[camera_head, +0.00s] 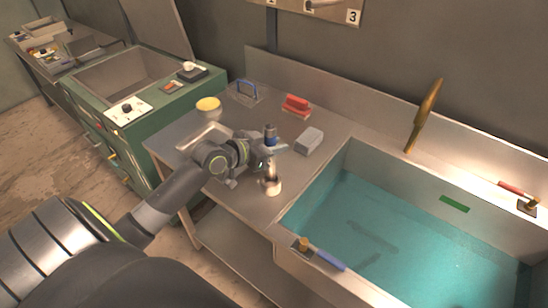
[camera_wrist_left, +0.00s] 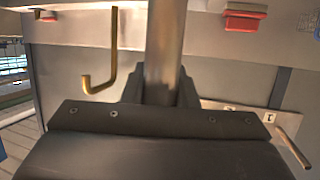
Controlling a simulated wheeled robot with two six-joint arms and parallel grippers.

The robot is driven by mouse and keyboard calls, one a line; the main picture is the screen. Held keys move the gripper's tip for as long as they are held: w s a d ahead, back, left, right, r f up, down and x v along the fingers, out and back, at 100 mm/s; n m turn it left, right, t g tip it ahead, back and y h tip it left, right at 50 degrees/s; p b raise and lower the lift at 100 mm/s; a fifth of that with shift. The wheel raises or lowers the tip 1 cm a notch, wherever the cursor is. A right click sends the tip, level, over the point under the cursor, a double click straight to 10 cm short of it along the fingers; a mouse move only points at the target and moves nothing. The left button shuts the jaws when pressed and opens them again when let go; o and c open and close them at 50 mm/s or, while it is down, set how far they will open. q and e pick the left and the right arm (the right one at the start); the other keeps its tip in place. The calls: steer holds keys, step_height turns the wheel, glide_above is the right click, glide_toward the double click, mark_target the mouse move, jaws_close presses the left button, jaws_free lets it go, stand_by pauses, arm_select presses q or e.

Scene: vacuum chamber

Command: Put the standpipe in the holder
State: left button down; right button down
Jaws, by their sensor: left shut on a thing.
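My left gripper (camera_head: 264,151) is shut on the standpipe, a grey metal tube (camera_wrist_left: 165,50) that stands upright between the jaws in the wrist view. In the head view the standpipe (camera_head: 268,169) shows below the gripper, with a dark blue part at the gripper's top. A small round pale holder (camera_head: 272,187) sits on the steel counter near the sink's left edge, directly under the pipe. I cannot tell whether the pipe's lower end is inside it or just above. The right gripper is not in view.
A sink of teal water (camera_head: 400,240) lies right, with a brass spout (camera_head: 425,115) at its back. A grey block (camera_head: 309,141), red block (camera_head: 296,105), yellow-topped tub (camera_head: 208,107) and shallow tray (camera_head: 203,137) stand on the counter (camera_head: 240,195). A green machine (camera_head: 160,110) is left.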

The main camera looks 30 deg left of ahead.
arm_select(q)
step_height(320, 180, down, 4)
stand_by(0.4)
steer(key=shift+f, duration=0.1)
steer(key=c, duration=1.1)
jaws_free()
steer(key=shift+c, duration=0.2)
